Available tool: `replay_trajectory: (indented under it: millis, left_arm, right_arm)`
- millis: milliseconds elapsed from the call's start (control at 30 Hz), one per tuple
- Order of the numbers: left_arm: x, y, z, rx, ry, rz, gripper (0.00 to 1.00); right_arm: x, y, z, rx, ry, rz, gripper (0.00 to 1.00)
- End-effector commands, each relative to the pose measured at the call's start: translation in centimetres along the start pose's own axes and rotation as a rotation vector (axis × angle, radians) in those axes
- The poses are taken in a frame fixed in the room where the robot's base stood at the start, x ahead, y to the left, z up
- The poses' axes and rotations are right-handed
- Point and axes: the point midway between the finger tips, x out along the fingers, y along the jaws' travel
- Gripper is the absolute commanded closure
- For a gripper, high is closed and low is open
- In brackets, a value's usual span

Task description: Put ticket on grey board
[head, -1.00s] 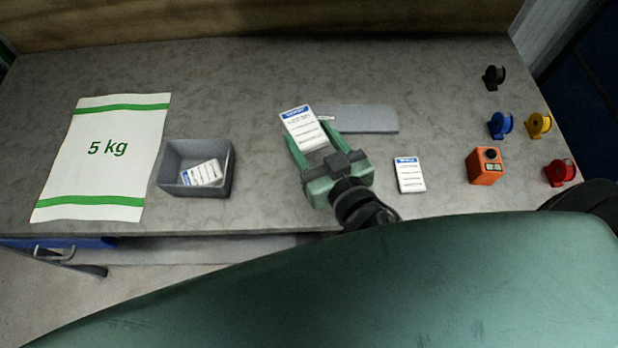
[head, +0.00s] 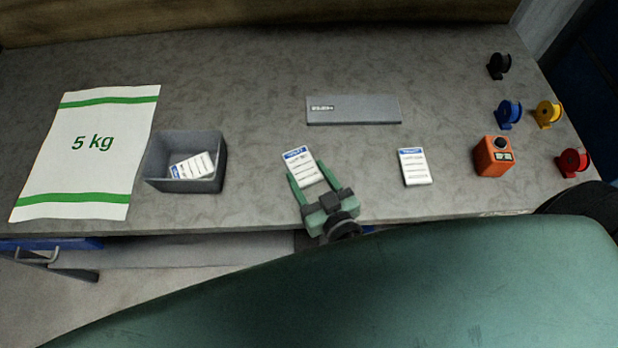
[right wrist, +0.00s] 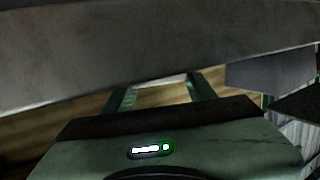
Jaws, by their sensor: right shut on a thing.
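My right gripper (head: 307,172) is shut on a white ticket (head: 301,165) with a blue header, gripping it by its sides near the front of the table. In the right wrist view, a pale edge of the ticket (right wrist: 160,82) shows between the green fingers. The grey board (head: 365,112) lies flat behind and to the right of the held ticket, apart from it. It carries only a small label at its left end. Another ticket (head: 414,167) lies on the table to the right of the gripper. My left gripper is not in view.
A grey bin (head: 153,184) with ticket-like cards inside stands left of the gripper. A 5 kg sack (head: 92,142) lies further left. An orange device (head: 493,156) and several coloured rolls, including a blue one (head: 508,114), stand at the right. The table between ticket and board is clear.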

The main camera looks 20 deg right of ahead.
Motion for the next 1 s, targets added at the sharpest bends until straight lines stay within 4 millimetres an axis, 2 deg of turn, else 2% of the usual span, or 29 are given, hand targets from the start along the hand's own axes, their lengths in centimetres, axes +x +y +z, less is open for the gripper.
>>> replay_trajectory:
  millis: [467,500,567,600,867,1000]
  left_arm:
    - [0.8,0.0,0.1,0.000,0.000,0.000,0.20]
    - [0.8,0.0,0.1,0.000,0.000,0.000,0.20]
    - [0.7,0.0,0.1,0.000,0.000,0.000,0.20]
    - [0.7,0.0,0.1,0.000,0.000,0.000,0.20]
    - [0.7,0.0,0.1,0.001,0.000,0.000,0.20]
    - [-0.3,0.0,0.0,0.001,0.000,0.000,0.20]
  right_arm:
    - [0.2,0.0,0.7,0.000,0.001,0.001,0.85]
    - [0.2,0.0,0.7,0.000,0.001,0.000,0.41]
    - [0.1,0.0,0.6,0.000,0.001,0.000,0.25]
    - [0.1,0.0,0.6,0.000,0.001,0.000,0.22]
    - [0.1,0.0,0.6,0.000,0.001,0.001,0.22]
    - [0.1,0.0,0.2,-0.003,0.001,0.000,0.22]
